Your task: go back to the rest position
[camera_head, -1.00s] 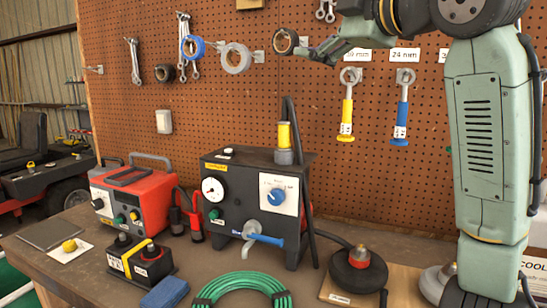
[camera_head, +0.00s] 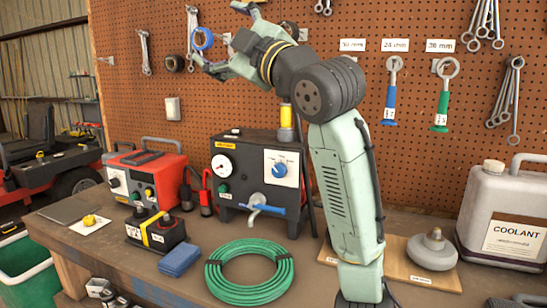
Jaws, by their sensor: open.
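My gripper (camera_head: 216,32) is at the upper left in front of the pegboard, with its two fingers spread wide apart. Nothing shows held in it. A blue tape roll (camera_head: 203,39) on the board appears between the fingertips in the picture; I cannot tell how far behind them it is. My arm rises from the right of the bench and bends left to the gripper. It hides part of the pegboard and of the wooden board on the bench.
The bench holds a red unit (camera_head: 146,176), a black box with gauge (camera_head: 262,180), a green hose coil (camera_head: 250,296), a blue cloth (camera_head: 180,259), a grey disc (camera_head: 432,252) and a coolant jug (camera_head: 505,215). Wrenches (camera_head: 504,100) hang on the pegboard (camera_head: 330,22). A green bin (camera_head: 25,270) stands at lower left.

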